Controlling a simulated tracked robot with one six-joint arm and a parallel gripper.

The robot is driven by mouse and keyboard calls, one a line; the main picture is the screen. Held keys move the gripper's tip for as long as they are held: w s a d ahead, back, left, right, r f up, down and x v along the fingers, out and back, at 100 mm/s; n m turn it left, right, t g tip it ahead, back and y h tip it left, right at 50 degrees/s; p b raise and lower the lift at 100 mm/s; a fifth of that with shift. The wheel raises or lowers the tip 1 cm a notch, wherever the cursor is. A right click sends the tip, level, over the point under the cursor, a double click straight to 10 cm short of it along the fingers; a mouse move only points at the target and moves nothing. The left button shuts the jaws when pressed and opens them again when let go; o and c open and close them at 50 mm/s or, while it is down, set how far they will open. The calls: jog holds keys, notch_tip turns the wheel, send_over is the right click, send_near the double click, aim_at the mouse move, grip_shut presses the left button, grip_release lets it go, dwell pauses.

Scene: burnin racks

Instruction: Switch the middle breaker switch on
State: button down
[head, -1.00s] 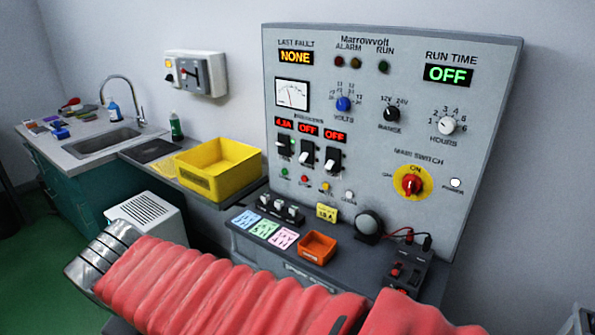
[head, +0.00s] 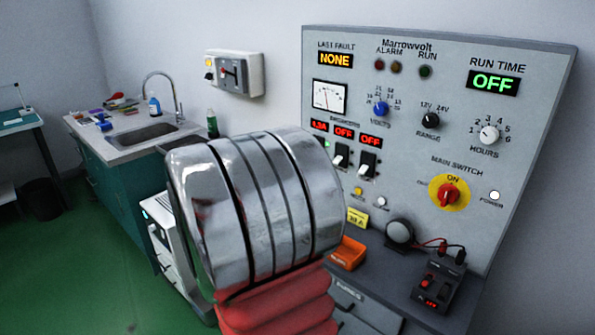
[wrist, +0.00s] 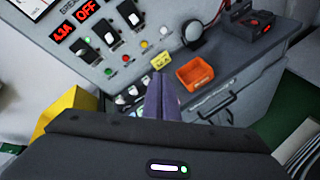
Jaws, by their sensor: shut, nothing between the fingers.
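The middle breaker switch (head: 341,156) is a black housing with a white lever on the grey panel, its lever pointing down. The red display (head: 344,132) above it reads OFF. In the wrist view the middle breaker (wrist: 106,32) sits between the left breaker (wrist: 86,51), under a 4.3A display (wrist: 62,32), and the right breaker (wrist: 130,15), whose lever is also down. My gripper (wrist: 165,82) is shut and empty, below and right of the breakers in the wrist view, apart from them. In the head view my arm hides the gripper and most of the left breaker.
An orange bin (wrist: 194,74), a yellow tag (wrist: 162,61) and a round grey knob-like part (wrist: 194,34) are near the panel's foot. A black box with red leads (head: 440,280) stands right. The red main switch (head: 449,195) is on the panel.

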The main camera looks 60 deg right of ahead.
jog(key=w+d+f+n+h, duration=0.1)
jog(key=d+f+n+h, duration=0.1)
jog(key=d, duration=0.4)
jog(key=w+d+f+n+t+h, duration=0.1)
jog(key=d+f+n+h, duration=0.1)
jog(key=d, duration=0.5)
jog(key=w+d+f+n+h, duration=0.1)
jog(key=d+f+n+h, duration=0.2)
jog(key=d+n, duration=0.2)
jog(key=shift+w+d+f+n, duration=0.3)
jog(key=shift+w+d+f, duration=0.05)
jog(key=shift+d, duration=0.9)
jog(key=x, duration=1)
jog(key=shift+w+a+r, duration=0.1)
jog(key=shift+a+r, duration=0.4)
jog(key=shift+r, duration=0.35)
jog(key=shift+w+a+r, duration=0.1)
jog(key=shift+a+r, duration=0.35)
jog(key=shift+r, duration=0.45)
